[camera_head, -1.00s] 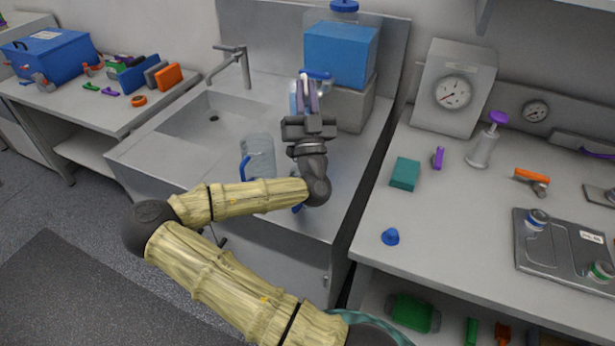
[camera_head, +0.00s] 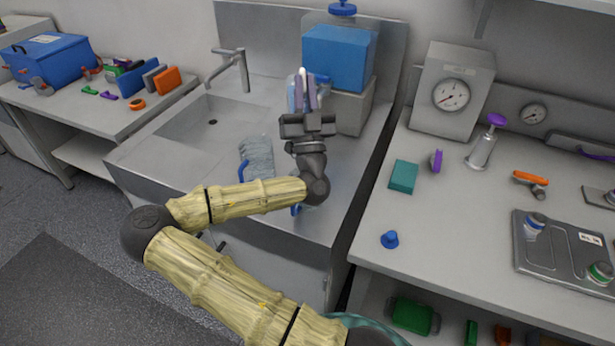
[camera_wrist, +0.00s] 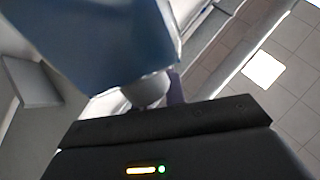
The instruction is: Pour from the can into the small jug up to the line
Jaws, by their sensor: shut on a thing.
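My gripper (camera_head: 308,100) is over the right part of the sink counter, in front of a blue box-shaped container (camera_head: 338,58). It is shut on a narrow pale-blue thing (camera_head: 292,96), mostly hidden by the fingers; I cannot tell what it is. The blue container, possibly the can, rests on a grey block. A clear jug (camera_head: 257,152) with a blue handle stands on the counter, left of my wrist; its line cannot be made out. In the wrist view a large blue body (camera_wrist: 95,40) and a whitish round part (camera_wrist: 148,91) lie close before my gripper.
The sink basin (camera_head: 205,128) and tap (camera_head: 240,68) are left of my gripper. A bit of blue (camera_head: 296,209) shows beneath my wrist. The right bench holds a gauge box (camera_head: 452,90), a purple-topped pump (camera_head: 483,148) and a teal block (camera_head: 403,177).

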